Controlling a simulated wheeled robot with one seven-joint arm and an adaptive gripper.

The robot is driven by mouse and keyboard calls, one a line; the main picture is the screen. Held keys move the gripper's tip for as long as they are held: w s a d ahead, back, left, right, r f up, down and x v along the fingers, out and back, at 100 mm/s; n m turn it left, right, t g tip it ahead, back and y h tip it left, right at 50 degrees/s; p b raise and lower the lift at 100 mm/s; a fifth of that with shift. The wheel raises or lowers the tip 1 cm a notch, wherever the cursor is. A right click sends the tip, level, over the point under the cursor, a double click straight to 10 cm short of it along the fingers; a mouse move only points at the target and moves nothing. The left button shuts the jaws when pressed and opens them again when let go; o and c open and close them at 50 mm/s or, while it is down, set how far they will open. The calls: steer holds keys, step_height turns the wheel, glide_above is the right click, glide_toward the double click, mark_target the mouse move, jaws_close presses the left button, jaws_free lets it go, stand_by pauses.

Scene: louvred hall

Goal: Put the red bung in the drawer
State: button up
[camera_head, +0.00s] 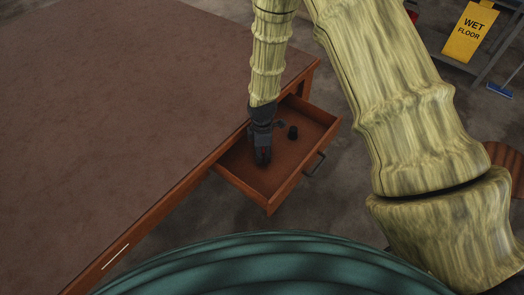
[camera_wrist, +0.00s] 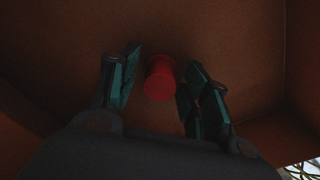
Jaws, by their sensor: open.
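The red bung (camera_wrist: 159,79) is in the open drawer (camera_head: 245,186), between the two fingers of my gripper in the wrist view. The wrist view shows a gap on the left of the bung and the right finger close beside it. My gripper (camera_wrist: 155,88) is open, with its fingers reaching down inside the drawer. I cannot tell whether the bung touches the drawer floor.
A yellow wet floor sign (camera_head: 470,32) is at the top right.

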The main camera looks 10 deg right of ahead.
step_height(320, 180, up, 12)
steer(key=b, duration=0.1)
stand_by(0.6)
steer(key=shift+r, duration=0.15)
